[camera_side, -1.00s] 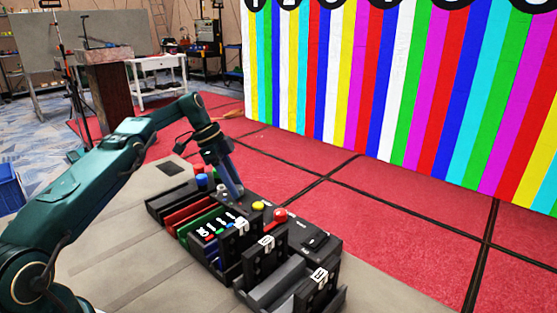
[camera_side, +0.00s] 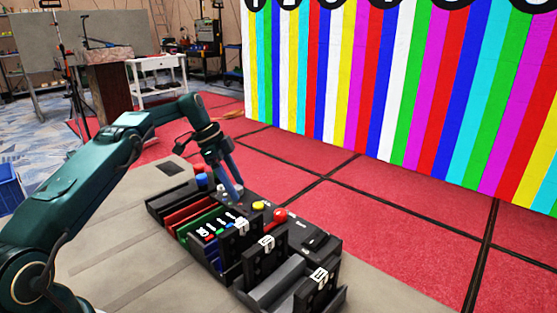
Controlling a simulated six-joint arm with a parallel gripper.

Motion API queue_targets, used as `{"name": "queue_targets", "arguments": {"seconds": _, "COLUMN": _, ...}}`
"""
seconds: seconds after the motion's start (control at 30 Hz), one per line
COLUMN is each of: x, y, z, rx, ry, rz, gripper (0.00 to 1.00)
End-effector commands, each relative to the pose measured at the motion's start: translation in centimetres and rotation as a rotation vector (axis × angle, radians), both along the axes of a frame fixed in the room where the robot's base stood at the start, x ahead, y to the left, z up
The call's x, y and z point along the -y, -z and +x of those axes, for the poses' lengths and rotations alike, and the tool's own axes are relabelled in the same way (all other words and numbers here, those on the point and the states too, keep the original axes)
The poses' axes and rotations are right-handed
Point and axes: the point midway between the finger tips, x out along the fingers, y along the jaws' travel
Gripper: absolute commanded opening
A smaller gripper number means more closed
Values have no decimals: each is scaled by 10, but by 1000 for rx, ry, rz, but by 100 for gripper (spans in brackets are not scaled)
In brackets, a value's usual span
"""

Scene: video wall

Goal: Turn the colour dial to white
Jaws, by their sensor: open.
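My gripper (camera_side: 232,192) points down over the far left part of a black control panel (camera_side: 292,228). It is open, and its blue-grey fingers reach down close to a small grey-white knob (camera_side: 223,189) on the panel. The fingers partly cover that knob, and I cannot tell whether they touch it. I cannot read from this view which knob is the colour dial or what colour it points to. A blue button (camera_side: 202,180) is left of the fingers.
In front of the panel stand trays with red and green parts (camera_side: 190,217) and upright black blocks with white labels (camera_side: 266,250). A wall of coloured vertical stripes (camera_side: 400,90) rises behind the red floor (camera_side: 340,225). The space above the panel's right part is clear.

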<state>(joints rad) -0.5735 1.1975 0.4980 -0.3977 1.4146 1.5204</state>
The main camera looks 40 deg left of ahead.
Motion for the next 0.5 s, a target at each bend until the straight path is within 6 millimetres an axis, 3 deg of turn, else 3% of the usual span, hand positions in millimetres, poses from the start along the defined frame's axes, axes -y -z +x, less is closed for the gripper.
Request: {"name": "queue_targets", "arguments": {"seconds": 0.5, "x": 2, "y": 0, "z": -3, "rx": -3, "ry": -213, "rz": 2, "gripper": 69}}
